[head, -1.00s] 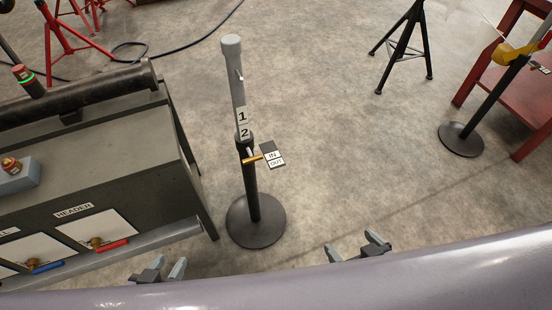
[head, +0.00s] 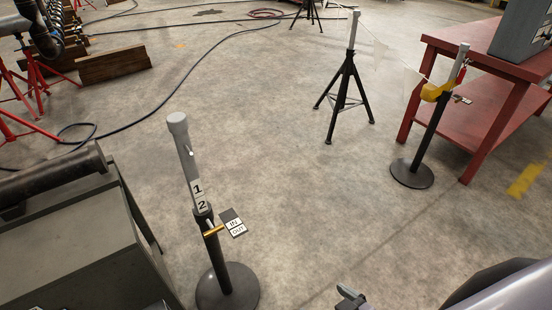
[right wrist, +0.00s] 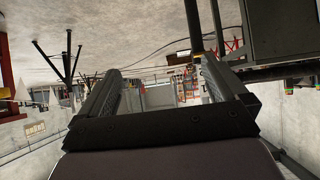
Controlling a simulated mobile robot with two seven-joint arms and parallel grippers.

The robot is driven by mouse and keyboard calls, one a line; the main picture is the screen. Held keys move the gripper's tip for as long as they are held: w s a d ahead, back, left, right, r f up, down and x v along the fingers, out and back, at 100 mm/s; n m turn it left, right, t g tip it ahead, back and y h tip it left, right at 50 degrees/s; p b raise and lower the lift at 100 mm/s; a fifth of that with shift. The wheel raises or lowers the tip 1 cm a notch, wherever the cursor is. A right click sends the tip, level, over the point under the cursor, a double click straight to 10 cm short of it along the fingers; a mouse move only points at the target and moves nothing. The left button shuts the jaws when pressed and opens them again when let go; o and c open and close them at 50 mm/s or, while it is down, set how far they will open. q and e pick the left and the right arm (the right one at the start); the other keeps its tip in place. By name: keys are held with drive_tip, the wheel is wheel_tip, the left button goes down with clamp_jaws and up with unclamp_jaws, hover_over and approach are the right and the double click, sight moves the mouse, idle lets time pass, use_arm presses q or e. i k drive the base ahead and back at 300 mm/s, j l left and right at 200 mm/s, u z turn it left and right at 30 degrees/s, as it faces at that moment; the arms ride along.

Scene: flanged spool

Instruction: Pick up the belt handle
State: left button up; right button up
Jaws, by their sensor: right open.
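A yellow piece (head: 435,91), which looks like the belt handle, sits near the top of the far black stanchion (head: 428,135) at the right of the head view. A pennant line runs to it from the left. My right gripper (head: 352,297) shows at the bottom edge of the head view, well short of that stanchion. In the right wrist view my right gripper (right wrist: 160,66) has its two fingers apart with nothing between them. Only a sliver of what seems my left gripper reaches the bottom edge of the head view, so its jaws are hidden.
A near stanchion (head: 227,285) with labels 1 and 2 and an IN/OUT tag (head: 233,223) stands left of centre. A grey cabinet (head: 75,250) is at left. A black tripod stand (head: 345,90) and red table (head: 480,85) stand farther off. The floor between is open.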

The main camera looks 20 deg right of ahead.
sight(463, 70)
drive_tip(key=z, duration=1.75)
drive_tip(key=i+l+z, duration=0.4)
drive_tip(key=i, duration=0.35)
drive_tip(key=i+z, duration=0.35)
drive_tip(key=i, duration=0.4)
drive_tip(key=i+u, duration=0.1)
drive_tip(key=i, duration=0.45)
drive_tip(key=i+l+u, duration=0.1)
drive_tip(key=i, duration=0.5)
drive_tip(key=i+l+u, duration=0.1)
drive_tip(key=i+u, duration=0.2)
drive_tip(key=u, duration=0.15)
drive_tip(key=i+l+u, duration=0.2)
drive_tip(key=u, duration=0.25)
drive_tip(key=i+l+u, duration=0.25)
drive_tip(key=u, duration=0.15)
drive_tip(key=i+l+u, duration=0.2)
drive_tip(key=l+u, duration=0.25)
drive_tip(key=j, duration=0.1)
